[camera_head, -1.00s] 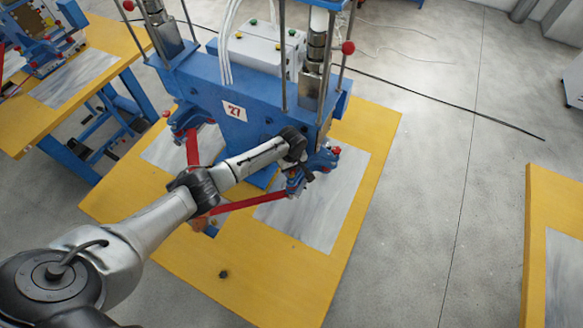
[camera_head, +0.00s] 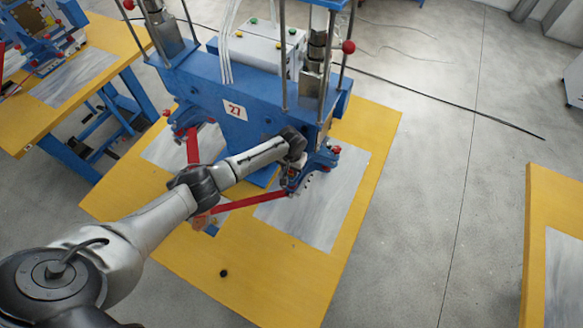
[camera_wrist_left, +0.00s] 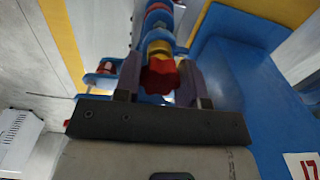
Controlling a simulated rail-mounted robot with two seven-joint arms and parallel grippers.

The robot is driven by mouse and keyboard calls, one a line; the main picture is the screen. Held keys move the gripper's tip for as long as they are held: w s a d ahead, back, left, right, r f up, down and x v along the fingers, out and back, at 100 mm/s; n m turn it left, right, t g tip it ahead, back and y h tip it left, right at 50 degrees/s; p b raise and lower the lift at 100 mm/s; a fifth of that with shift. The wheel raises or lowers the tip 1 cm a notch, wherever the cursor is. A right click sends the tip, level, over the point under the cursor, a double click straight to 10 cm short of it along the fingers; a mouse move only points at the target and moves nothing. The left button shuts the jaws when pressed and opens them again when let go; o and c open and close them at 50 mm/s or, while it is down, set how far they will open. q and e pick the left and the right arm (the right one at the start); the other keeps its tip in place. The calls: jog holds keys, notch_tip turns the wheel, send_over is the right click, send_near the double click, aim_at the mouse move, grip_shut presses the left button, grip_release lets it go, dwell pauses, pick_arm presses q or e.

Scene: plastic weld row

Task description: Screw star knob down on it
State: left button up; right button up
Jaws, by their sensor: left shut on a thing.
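The red star knob (camera_wrist_left: 160,76) sits between the two fingers of my left gripper (camera_wrist_left: 160,70) in the left wrist view. The fingers are shut on its sides. Just beyond it, in line, are a yellow ring (camera_wrist_left: 159,47) and blue and red parts of the clamp. In the head view my left gripper (camera_head: 293,174) is at the right-hand clamp of the blue welding machine (camera_head: 240,105), low on its front. My own wrist hides most of the knob and fingers there. The thread under the knob is hidden. My right gripper is not in view.
Red bars (camera_head: 250,203) spread from the machine over the yellow table (camera_head: 265,275). Grey plates (camera_head: 315,215) lie on the table. A small dark round piece (camera_head: 223,273) lies near the front. Another yellow table (camera_head: 545,215) stands at the right, with open floor between.

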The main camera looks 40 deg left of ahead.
pick_arm(q)
jog(key=m, duration=0.4)
jog(key=shift+m, duration=0.3)
jog(key=m+b, duration=0.1)
jog(key=m, duration=0.4)
jog(key=o, duration=0.9)
jog(key=shift+c, duration=0.2)
